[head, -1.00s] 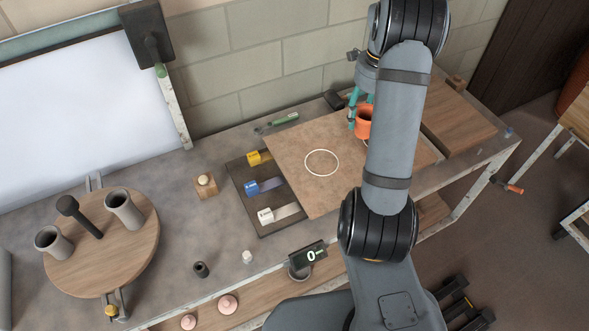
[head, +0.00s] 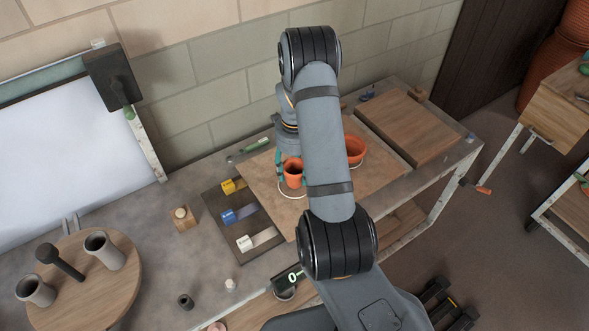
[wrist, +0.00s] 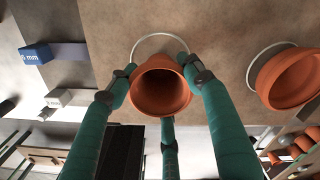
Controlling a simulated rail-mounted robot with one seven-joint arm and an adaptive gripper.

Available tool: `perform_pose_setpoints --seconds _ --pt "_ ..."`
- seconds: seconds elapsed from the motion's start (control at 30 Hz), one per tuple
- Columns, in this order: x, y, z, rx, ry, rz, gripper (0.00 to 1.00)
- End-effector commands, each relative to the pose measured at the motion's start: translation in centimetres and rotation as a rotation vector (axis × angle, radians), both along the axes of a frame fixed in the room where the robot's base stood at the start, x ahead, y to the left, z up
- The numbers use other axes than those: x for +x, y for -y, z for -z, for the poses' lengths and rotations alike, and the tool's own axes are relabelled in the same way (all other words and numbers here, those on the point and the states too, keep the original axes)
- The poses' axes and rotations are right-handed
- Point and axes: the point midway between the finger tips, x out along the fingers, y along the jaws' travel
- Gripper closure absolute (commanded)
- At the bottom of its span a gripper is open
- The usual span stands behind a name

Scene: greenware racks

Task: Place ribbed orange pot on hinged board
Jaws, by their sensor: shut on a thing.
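An orange pot (head: 292,173) is held in my gripper (head: 284,167); it also shows in the wrist view (wrist: 160,92), its open mouth facing the camera. My gripper's green fingers (wrist: 160,82) are closed around its sides. The pot is over the near white ring (wrist: 158,40) on a flat brown board (head: 262,177), whose hinges I cannot make out. I cannot tell whether its base touches the board. A wider orange pot (head: 355,150) sits in the other ring, right of my gripper, apart from the held pot; it shows in the wrist view (wrist: 289,79). Ribs are not clear on either.
A dark plate with yellow (head: 229,186), blue (head: 231,215) and white (head: 246,243) blocks lies left of the board. A wooden slab (head: 408,125) is at right. A round wooden stand (head: 115,290) with grey cups is at left.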

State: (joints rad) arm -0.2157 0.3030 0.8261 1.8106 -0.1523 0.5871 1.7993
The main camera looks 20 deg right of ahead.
Motion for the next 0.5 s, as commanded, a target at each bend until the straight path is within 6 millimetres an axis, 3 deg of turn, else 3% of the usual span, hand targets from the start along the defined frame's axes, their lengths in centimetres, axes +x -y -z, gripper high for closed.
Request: perform_pose_setpoints --seconds 0.5 --pt "0.09 0.05 1.28 0.0 0.003 0.0 0.81"
